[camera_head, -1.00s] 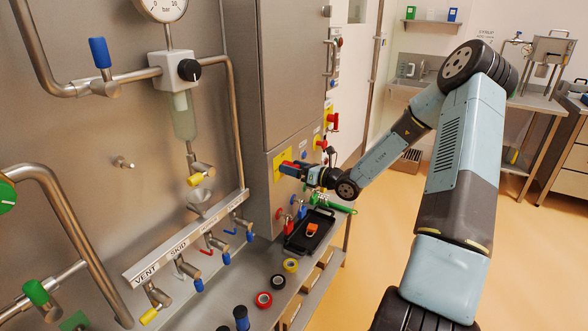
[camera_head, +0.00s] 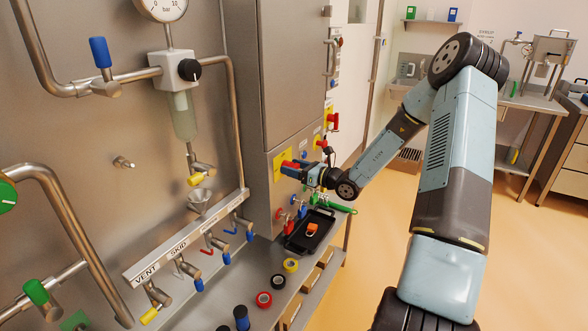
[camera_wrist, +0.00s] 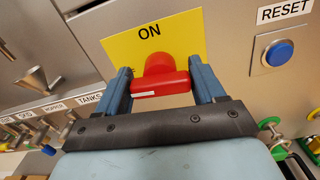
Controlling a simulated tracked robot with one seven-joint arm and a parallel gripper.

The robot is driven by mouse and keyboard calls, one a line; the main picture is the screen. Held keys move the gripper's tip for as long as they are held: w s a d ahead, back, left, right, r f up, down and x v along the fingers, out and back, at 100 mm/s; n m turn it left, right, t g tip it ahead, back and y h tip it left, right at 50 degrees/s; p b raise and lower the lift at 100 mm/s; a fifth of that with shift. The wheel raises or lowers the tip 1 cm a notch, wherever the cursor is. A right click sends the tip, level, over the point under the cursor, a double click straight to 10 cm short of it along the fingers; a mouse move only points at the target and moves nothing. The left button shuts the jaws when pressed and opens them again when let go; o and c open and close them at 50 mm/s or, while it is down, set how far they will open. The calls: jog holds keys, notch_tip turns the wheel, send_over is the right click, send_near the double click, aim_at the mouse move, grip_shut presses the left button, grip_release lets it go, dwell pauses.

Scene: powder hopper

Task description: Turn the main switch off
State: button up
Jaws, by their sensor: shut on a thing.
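The main switch is a red handle (camera_wrist: 160,78) on a yellow plate (camera_wrist: 190,35) marked ON, seen close in the wrist view. My gripper (camera_wrist: 163,85) has one blue finger on each side of the red handle and is shut on it. The handle's bar lies across between the fingers, nearly level in this view. In the head view my gripper (camera_head: 298,170) is at the yellow plate (camera_head: 279,160) on the grey cabinet front. Fingers hide part of the switch there. A bit of red shows above them.
A blue button (camera_wrist: 278,52) under a RESET label is right of the switch. Other red handles (camera_head: 333,121) on yellow plates sit farther along the cabinet. Below are red and blue valves and a black tray (camera_head: 310,232) holding an orange item. Labelled valves line the left panel.

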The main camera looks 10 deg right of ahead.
jog(key=shift+n, duration=0.7)
jog(key=o, duration=1)
jog(key=shift+c, duration=0.2)
jog(key=v, duration=1.4)
jog(key=shift+w, duration=0.1)
